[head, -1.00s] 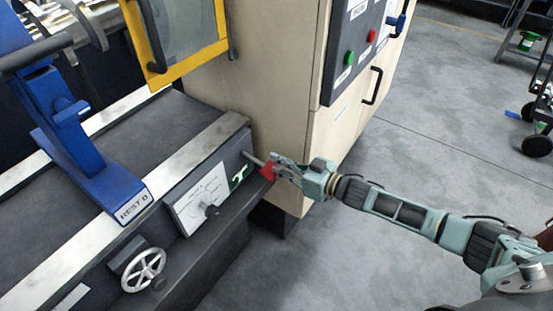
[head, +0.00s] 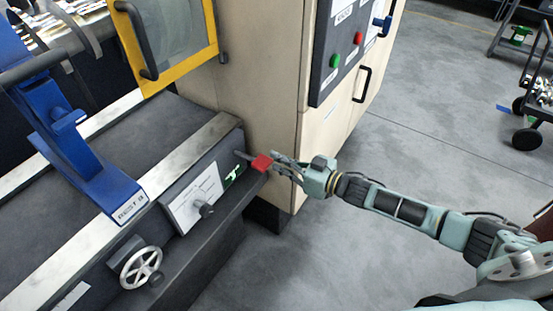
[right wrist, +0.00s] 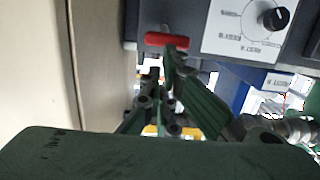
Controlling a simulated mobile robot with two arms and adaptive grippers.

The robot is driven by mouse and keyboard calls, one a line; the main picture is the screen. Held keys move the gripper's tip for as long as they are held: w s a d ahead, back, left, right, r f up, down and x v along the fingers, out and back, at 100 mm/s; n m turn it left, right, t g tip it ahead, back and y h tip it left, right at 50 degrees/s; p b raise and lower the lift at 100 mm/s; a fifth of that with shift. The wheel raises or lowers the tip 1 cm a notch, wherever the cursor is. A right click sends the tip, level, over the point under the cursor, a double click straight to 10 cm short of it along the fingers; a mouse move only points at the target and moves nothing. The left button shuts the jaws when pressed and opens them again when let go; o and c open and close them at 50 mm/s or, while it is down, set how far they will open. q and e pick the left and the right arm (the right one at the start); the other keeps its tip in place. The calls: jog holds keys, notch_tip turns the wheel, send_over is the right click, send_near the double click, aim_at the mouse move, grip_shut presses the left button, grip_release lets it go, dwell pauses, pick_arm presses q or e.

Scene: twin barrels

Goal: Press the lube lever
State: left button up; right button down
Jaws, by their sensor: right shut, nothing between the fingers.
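The lube lever is a short grey rod with a red handle (head: 261,162), sticking out of the right end of the machine's dark front face. It slopes slightly down toward its red end. My right gripper (head: 275,160) is shut and empty, with its fingertips right at the handle's outer end. In the right wrist view the red handle (right wrist: 166,40) lies just beyond the fingertips (right wrist: 165,62), one finger partly overlapping it. I cannot tell whether they touch. My left gripper is not in view.
A white dial plate (head: 192,198) with a black knob and a handwheel (head: 141,268) sit left of the lever. A beige cabinet (head: 258,85) with a button panel (head: 345,50) stands behind. A blue rest (head: 75,150) stands on the bed.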

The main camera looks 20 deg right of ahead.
jog(key=s+d+f, duration=0.2)
jog(key=s+d, duration=0.3)
jog(key=s, duration=0.1)
jog(key=shift+s+b, duration=0.4)
jog(key=shift+b, duration=0.05)
jog(key=shift+d, duration=0.1)
jog(key=s+d+f+m+g+h, duration=0.1)
jog(key=s+d+f+h, duration=0.15)
jog(key=f, duration=0.65)
jog(key=s+d+f+m+g+h, duration=0.1)
jog(key=s+d+f+m+h, duration=0.2)
jog(key=f, duration=0.7)
jog(key=s+d+f+g+h, duration=0.1)
jog(key=s+d+f+h, duration=0.2)
jog(key=f, duration=0.6)
jog(key=s+a+f+m+g+h, duration=0.1)
jog(key=s+a+f+g+h, duration=0.2)
jog(key=s+f, duration=1.05)
jog(key=s+a+f+g, duration=0.1)
jog(key=s+a+g, duration=0.1)
jog(key=s, duration=0.5)
jog(key=s+a+f+g+y, duration=0.1)
jog(key=s+a+f+g, duration=0.1)
jog(key=s, duration=0.6)
jog(key=s+a+f+g, duration=0.2)
jog(key=s+a, duration=0.1)
jog(key=s, duration=0.5)
jog(key=shift+a+f, duration=0.15)
jog(key=shift+a, duration=0.25)
